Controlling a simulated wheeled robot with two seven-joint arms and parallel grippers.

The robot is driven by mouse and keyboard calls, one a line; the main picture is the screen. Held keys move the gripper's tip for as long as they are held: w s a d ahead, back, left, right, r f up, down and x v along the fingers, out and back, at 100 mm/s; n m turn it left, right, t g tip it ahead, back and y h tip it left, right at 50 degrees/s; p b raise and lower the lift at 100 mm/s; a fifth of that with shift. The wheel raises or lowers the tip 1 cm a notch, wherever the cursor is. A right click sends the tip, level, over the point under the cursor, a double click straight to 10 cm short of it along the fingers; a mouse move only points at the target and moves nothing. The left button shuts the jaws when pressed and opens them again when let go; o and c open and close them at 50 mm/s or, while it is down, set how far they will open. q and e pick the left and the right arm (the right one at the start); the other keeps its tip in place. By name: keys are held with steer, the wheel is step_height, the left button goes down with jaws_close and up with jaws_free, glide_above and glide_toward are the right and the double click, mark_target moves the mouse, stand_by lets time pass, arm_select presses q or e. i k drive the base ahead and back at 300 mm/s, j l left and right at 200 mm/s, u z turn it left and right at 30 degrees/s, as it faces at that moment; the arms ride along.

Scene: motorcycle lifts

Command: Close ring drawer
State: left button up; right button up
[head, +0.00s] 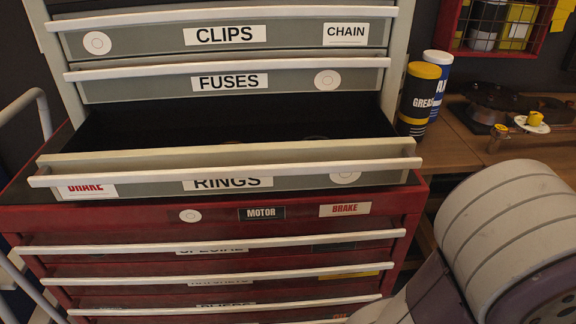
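The drawer labelled RINGS (285,158) is pulled out from the grey upper chest, below the FUSES drawer. Its dark inside shows from above, with a few small round things near its front wall that I cannot make out. A long pale handle bar (225,173) runs across its front. Part of my arm fills the lower right corner of the head view and is apart from the drawer in the picture. Neither of my grippers is in view.
The FUSES drawer (130,85) and CLIPS drawer (150,38) above are shut. A red chest (130,220) with several labelled drawers stands below. Cans, including a yellow-lidded grease can (417,98), stand to the right by a wooden bench (450,140). A pale rail (20,105) is at left.

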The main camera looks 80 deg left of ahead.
mark_target(92, 164)
steer(key=j+u, duration=0.1)
steer(key=u, duration=3)
steer(key=j, duration=0.1)
